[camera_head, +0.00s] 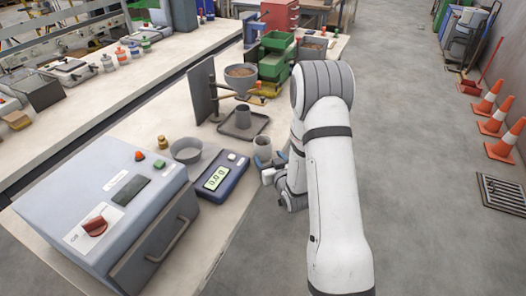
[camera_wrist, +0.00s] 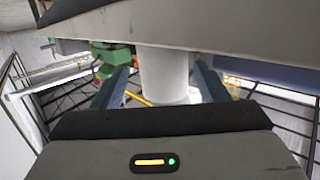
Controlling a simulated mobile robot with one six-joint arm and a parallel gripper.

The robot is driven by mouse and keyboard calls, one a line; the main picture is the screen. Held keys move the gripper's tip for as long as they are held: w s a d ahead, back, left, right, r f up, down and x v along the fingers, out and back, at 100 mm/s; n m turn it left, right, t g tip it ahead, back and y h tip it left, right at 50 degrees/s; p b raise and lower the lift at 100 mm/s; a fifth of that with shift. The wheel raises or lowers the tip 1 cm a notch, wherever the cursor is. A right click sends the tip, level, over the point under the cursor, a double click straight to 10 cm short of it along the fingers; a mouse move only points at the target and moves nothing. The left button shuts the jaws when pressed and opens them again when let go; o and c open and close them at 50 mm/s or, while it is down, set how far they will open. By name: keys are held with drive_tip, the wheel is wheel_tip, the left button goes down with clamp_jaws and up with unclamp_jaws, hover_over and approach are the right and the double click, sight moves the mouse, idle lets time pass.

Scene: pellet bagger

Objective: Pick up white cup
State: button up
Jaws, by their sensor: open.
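The white cup (camera_head: 263,147) stands near the table's right edge in the head view, to the right of the scale. It looks greyish white. In the wrist view the cup (camera_wrist: 164,75) is a pale cylinder in the middle, between the two fingers. My gripper (camera_head: 267,163) is at the cup in the head view, with its fingers near the cup's near side. In the wrist view my gripper (camera_wrist: 163,84) is open, with one finger left and one right of the cup. Gaps show on both sides of the cup.
A scale (camera_head: 217,178) with a green display and a grey bowl (camera_head: 186,150) are left of the cup. A funnel (camera_head: 241,76) stands over a square tray (camera_head: 243,133) behind it. A blue-grey control box (camera_head: 85,185) fills the near left. Open floor lies right, with orange cones (camera_head: 489,104).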

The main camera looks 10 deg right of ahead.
drive_tip(key=p+x, duration=0.2)
drive_tip(key=x, duration=0.5)
drive_tip(key=shift+w+a+r+p, duration=0.1)
drive_tip(key=shift+w+a+p, duration=0.15)
drive_tip(key=shift+w+p, duration=0.1)
drive_tip(key=shift+c, duration=0.2)
drive_tip(key=c, duration=0.8)
